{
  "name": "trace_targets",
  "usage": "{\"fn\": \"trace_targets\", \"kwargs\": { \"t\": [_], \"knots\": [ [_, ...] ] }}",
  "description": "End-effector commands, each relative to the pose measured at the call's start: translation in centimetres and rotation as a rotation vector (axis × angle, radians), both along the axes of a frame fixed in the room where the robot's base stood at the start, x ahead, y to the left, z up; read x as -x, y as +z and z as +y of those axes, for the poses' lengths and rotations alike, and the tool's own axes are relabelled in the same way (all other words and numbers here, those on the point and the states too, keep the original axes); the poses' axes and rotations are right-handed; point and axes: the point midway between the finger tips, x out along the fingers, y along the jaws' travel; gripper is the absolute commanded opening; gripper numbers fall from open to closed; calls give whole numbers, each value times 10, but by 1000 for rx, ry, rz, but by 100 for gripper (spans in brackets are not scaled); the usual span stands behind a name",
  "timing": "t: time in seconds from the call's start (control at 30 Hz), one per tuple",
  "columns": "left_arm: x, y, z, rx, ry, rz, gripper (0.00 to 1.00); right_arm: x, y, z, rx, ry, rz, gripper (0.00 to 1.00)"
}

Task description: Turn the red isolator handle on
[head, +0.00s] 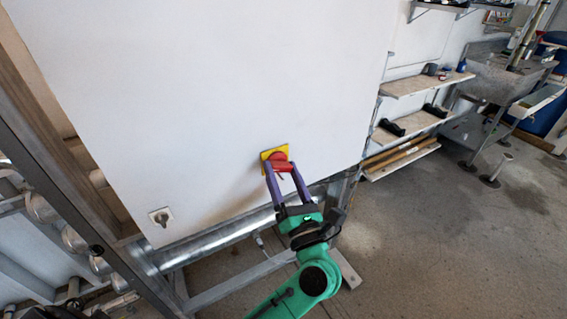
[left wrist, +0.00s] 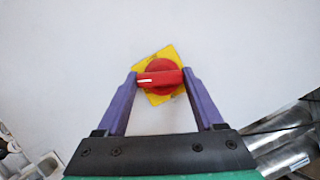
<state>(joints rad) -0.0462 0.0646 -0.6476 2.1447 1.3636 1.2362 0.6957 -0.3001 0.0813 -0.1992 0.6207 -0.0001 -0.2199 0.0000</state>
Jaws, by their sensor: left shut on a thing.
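The red isolator handle (head: 279,160) sits on a yellow plate (head: 266,154) on the large white panel. In the left wrist view the red handle (left wrist: 160,78) lies nearly level across the picture, with a white mark at its left end, and the yellow plate (left wrist: 150,99) looks tilted behind it. My left gripper (head: 281,168) has its two purple fingers on either side of the handle. In the left wrist view the fingertips (left wrist: 160,76) are at the handle's two ends, shut on it. My right gripper is in neither view.
The white panel (head: 200,80) fills the left and middle. A socket-like fitting (head: 160,216) is low on it. A metal pipe (head: 215,238) and frame run below. Shelves (head: 415,125) and a sink (head: 490,78) stand at the right. The floor (head: 450,240) at lower right is clear.

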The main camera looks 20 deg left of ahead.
Motion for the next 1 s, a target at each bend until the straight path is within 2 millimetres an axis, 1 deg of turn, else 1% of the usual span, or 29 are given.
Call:
{"fn": "trace_targets", "kwargs": {
  "t": [0.03,0.2,0.3,0.5,0.87,0.9,0.93,0.97,1.0],
  "knots": [
    [0,5,1,-20,3,27,14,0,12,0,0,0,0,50],
    [1,5,1,-77,4,97,14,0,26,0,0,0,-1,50],
    [1,4,1,-102,3,124,14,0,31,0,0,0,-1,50],
    [1,2,2,-124,4,151,14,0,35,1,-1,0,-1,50],
    [1,1,2,-127,5,152,14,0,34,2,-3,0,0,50],
    [1,1,2,-127,5,152,81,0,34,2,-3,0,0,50],
    [1,1,2,-127,5,152,92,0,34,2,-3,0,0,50],
    [1,1,2,-127,5,152,99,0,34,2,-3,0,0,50],
    [1,1,1,-127,3,152,99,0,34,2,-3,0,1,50]
  ]
}}
